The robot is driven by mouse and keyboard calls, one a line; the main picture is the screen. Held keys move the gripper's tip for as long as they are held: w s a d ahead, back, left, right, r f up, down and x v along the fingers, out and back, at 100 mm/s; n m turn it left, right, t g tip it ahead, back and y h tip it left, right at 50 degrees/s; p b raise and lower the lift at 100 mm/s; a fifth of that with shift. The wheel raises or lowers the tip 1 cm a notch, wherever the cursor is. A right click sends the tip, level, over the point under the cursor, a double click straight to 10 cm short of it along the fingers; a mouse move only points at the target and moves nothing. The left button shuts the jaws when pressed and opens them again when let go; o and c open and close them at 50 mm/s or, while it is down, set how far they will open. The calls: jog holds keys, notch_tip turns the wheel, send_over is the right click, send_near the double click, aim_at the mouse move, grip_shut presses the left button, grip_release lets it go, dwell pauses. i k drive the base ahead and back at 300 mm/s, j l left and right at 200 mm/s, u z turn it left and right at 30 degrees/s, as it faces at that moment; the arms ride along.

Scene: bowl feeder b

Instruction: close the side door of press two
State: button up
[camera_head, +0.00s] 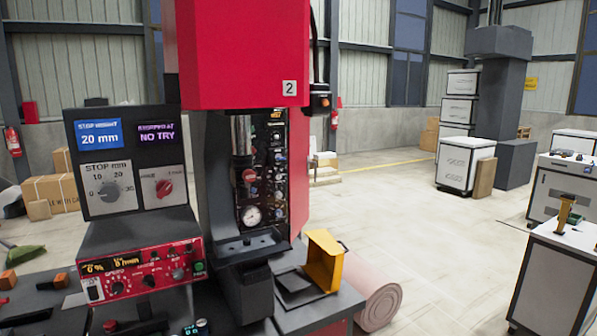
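Press two (238,55) stands in the middle of the camera_head view, with a red upper housing and a small plate marked 2 (289,88). Below the housing, a dark panel (264,165) with a gauge, knobs and fittings shows uncovered. A narrow red upright panel (299,172) stands along its right edge; I cannot tell whether this is the side door or part of the frame. No other door leaf is clear. My gripper is not in view.
A control box (127,160) with dials and a red control unit (143,270) stand left of the press. A yellow open-sided part (325,260) sits on the bench at its right, near a pink roll (379,305). Open floor (440,250) lies to the right, before white cabinets (465,163).

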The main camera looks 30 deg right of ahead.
aim_at(298, 126)
jog(key=i+l, duration=0.3)
jog(key=l, duration=0.25)
jog(key=i+l, duration=0.35)
jog(key=l, duration=0.2)
jog(key=i+l, duration=0.3)
jog(key=l, duration=0.25)
jog(key=i+l, duration=0.3)
jog(key=l, duration=0.25)
jog(key=i+l, duration=0.3)
jog(key=l, duration=0.25)
jog(key=i+l, duration=0.35)
jog(key=l, duration=0.2)
jog(key=i+l, duration=0.3)
jog(key=l, duration=0.25)
jog(key=i+l, duration=0.3)
jog(key=l, duration=0.2)
jog(key=u, duration=0.05)
